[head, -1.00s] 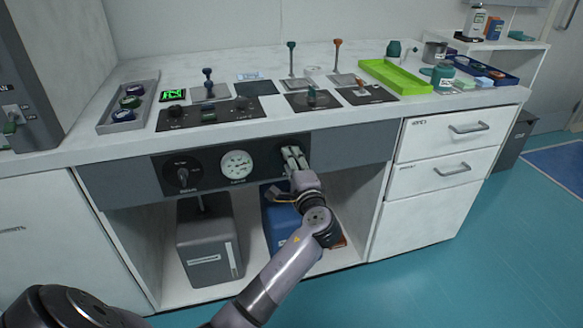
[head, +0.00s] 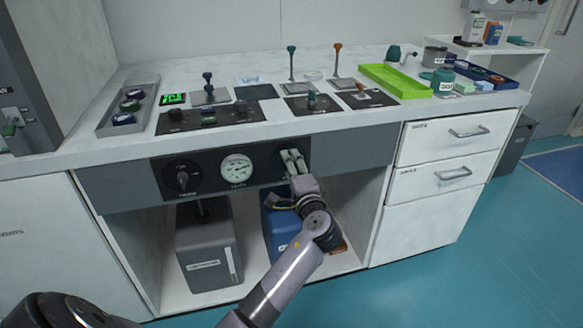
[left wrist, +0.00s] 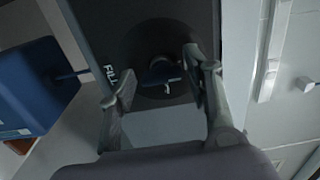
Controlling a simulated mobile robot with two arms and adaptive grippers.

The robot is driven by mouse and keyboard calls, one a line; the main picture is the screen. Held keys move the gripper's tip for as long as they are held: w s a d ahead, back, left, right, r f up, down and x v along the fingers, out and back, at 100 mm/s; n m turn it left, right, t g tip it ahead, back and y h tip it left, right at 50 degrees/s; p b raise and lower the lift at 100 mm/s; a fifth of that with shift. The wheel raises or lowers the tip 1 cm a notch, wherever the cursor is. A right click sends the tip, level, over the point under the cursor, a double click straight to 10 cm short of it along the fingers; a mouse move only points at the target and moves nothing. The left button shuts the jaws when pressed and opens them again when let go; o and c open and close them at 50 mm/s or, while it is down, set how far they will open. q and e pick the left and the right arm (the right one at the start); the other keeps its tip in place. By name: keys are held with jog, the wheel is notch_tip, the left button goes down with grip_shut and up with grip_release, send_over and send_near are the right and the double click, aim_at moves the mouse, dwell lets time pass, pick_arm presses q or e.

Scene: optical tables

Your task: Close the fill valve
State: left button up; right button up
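The fill valve is a round dark knob (left wrist: 162,72) on the black panel (left wrist: 150,25), beside the label FILL in the left wrist view. In the head view it is at the panel's right end, mostly hidden behind my left gripper (head: 292,158). In the left wrist view the fingers of my left gripper (left wrist: 158,78) are spread, one on each side of the knob, with a gap between them. I cannot tell whether either finger touches the knob. My right gripper is not in view.
Left of the valve, the panel carries a round gauge (head: 237,168) and another dark knob (head: 182,177). Below stand a grey container (head: 208,250) and a blue container (head: 278,225). A drawer unit (head: 430,200) is to the right. Valves and trays sit on the counter above.

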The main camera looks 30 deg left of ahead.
pick_arm(q)
jog(key=shift+o, duration=0.7)
jog(key=shift+d, duration=0.1)
jog(key=v, duration=1.2)
jog(key=shift+s, duration=0.1)
